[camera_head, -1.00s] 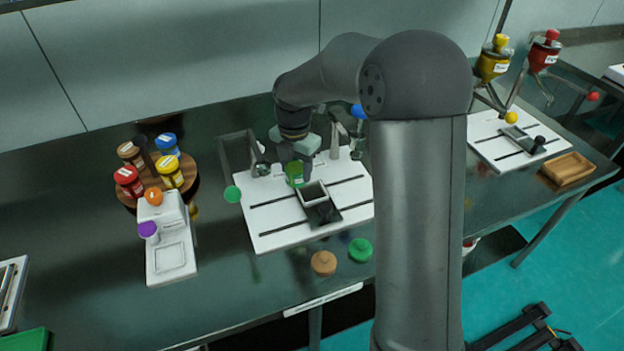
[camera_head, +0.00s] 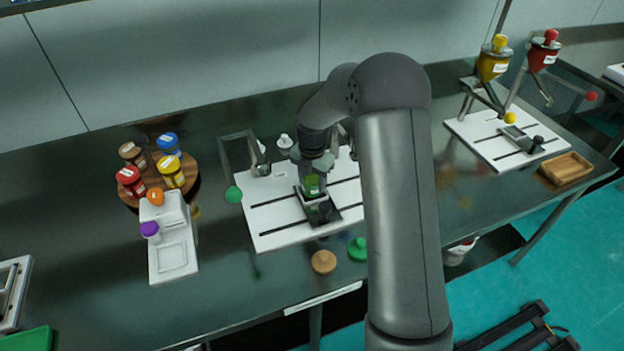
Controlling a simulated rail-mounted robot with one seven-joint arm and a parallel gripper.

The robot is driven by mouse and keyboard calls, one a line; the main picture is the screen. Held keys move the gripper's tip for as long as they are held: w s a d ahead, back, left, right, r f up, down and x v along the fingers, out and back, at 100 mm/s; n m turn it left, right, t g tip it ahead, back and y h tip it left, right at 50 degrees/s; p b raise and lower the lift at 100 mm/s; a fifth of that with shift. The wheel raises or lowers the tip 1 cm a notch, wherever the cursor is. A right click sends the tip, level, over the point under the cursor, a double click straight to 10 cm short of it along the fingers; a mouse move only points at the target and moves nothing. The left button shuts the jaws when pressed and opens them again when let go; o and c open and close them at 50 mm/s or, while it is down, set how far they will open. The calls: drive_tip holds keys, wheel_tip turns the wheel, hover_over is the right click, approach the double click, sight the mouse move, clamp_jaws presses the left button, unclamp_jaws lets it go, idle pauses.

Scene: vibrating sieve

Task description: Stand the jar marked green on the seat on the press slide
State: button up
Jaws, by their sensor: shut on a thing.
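The green jar (camera_head: 312,185) is in my gripper (camera_head: 312,180), at the middle of the picture. My gripper comes from above and is shut on the jar. The jar is upright at the square seat (camera_head: 306,193) of the dark press slide (camera_head: 322,214), over the white base plate (camera_head: 272,222). The jar hides much of the seat, so I cannot tell whether it touches the seat floor.
A wooden turntable (camera_head: 190,184) holds several coloured jars at left, behind a white scale-like device (camera_head: 172,262). A lever with a green ball (camera_head: 233,194) stands left of the plate. A brown lid (camera_head: 323,262) and a green lid (camera_head: 359,249) lie in front.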

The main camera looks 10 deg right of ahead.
drive_tip(key=shift+f, duration=0.2)
drive_tip(key=o, duration=1)
drive_tip(key=shift+c, duration=0.2)
wheel_tip(320, 180, up, 12)
drive_tip(key=s+a+r+m, duration=0.1)
drive_tip(key=s+r+m, duration=0.1)
drive_tip(key=s+m, duration=2.4)
drive_tip(key=s, duration=0.7)
drive_tip(key=shift+s+m+b, duration=0.15)
drive_tip(key=shift+m+b, duration=0.15)
